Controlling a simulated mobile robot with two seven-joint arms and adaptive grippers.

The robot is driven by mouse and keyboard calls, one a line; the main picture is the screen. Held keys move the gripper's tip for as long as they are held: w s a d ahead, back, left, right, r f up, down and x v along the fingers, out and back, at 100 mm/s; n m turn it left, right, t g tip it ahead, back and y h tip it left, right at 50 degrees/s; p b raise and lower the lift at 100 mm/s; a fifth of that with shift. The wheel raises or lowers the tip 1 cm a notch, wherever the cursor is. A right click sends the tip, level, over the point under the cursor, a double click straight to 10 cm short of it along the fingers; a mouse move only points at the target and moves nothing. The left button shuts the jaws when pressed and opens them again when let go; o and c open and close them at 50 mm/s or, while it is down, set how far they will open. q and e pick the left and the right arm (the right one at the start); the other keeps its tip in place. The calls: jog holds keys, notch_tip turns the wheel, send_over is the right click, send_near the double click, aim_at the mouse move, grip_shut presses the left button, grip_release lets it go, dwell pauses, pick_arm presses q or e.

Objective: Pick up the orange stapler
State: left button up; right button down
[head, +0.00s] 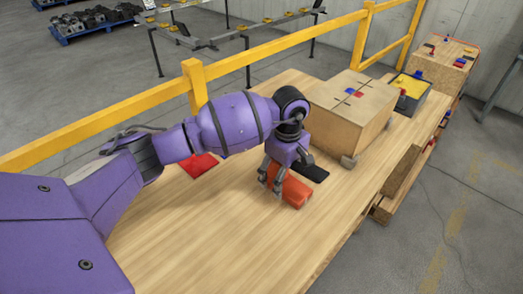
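The orange stapler (293,192) lies on the wooden workbench (215,235), near its middle. My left arm reaches in from the left, and its gripper (279,178) points down over the stapler. The fingers are at the stapler's left and far end, and they hide part of it. I cannot tell whether they touch it or are closed on it. The stapler appears to rest on the bench. My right gripper is not in view.
A black flat item (313,173) lies just behind the stapler, and a red item (198,165) lies behind my arm. A large wooden box (345,115) stands to the right. A yellow rail (100,122) runs along the back. The bench front is clear.

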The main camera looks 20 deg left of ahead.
pick_arm(q)
jog(key=shift+f, duration=0.4)
jog(key=shift+c, duration=0.6)
grip_shut()
jog(key=shift+w+r, duration=0.1)
jog(key=shift+r, duration=0.05)
